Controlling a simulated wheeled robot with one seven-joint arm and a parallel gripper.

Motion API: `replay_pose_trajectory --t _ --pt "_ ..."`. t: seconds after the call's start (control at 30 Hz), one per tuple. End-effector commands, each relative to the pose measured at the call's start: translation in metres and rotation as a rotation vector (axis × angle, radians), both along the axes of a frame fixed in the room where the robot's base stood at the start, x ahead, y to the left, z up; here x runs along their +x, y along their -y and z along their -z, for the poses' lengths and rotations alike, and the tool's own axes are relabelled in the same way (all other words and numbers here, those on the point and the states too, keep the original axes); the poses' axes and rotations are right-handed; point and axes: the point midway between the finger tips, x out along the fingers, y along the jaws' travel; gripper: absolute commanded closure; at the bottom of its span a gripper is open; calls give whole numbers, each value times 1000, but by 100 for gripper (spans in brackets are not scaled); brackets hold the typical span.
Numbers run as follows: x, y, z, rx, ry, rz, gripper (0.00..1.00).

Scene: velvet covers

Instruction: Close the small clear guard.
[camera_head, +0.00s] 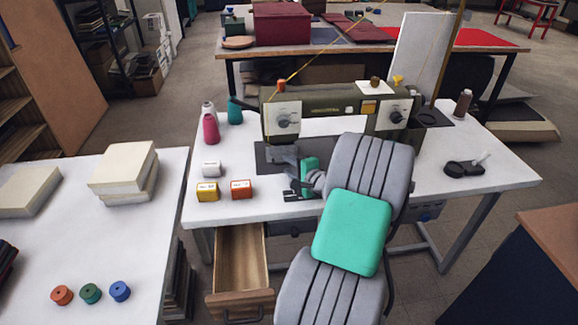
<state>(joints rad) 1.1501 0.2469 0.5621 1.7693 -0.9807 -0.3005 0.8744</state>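The olive-green sewing machine (342,101) stands on the white table (480,175), with a dark bed plate under its head. I cannot make out a small clear guard; it may be too small or see-through, or hidden by my arm near the needle area. My gripper (291,188) is low over the table, just in front of the machine's left end. Its dark fingers point left. They are too small to tell whether they are apart or hold anything. My grey and teal arm covers the middle front of the machine.
An open wooden drawer (240,262) juts out below. A black dish (462,168) lies at the right.

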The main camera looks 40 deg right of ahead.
Motion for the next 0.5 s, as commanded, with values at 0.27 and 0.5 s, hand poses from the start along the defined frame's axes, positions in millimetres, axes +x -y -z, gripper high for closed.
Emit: replay_pose_trajectory --t 0.27,0.5 --pt "4 1 1 -1 0 1 69" --pt "4 1 1 -1 0 0 88"
